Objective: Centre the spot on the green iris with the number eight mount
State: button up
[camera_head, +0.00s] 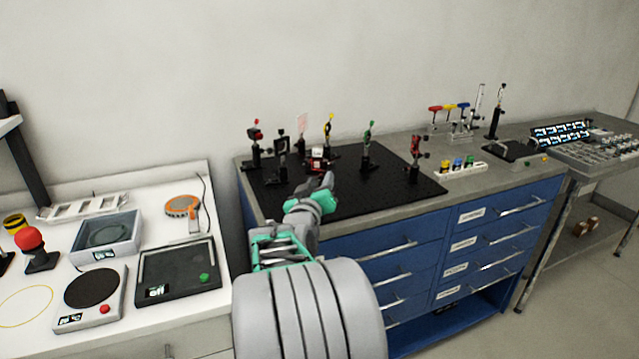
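A black optical breadboard (400,197) lies on the blue cabinet's bench top and carries several small mounts on posts. A post mount with a green upper part (368,133) stands at its back centre; it looks like the green iris. No number eight is readable on any mount, and no light spot can be made out. My gripper (328,183) is over the breadboard's front middle, in front of the green-topped post and apart from it in the picture. Its fingers are small and foreshortened, so their opening cannot be told. My arm hides part of the breadboard's front edge.
Other mounts nearby include a dark one (281,147), a yellow-topped one (328,127), a red one (416,147) and a red-and-black one (255,135). A rack of coloured-handled drivers (450,107) stands behind right. A white bench (130,262) with instruments is left.

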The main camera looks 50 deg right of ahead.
jog(key=b+v, duration=0.1)
jog(key=v, duration=0.7)
jog(key=shift+d, duration=0.1)
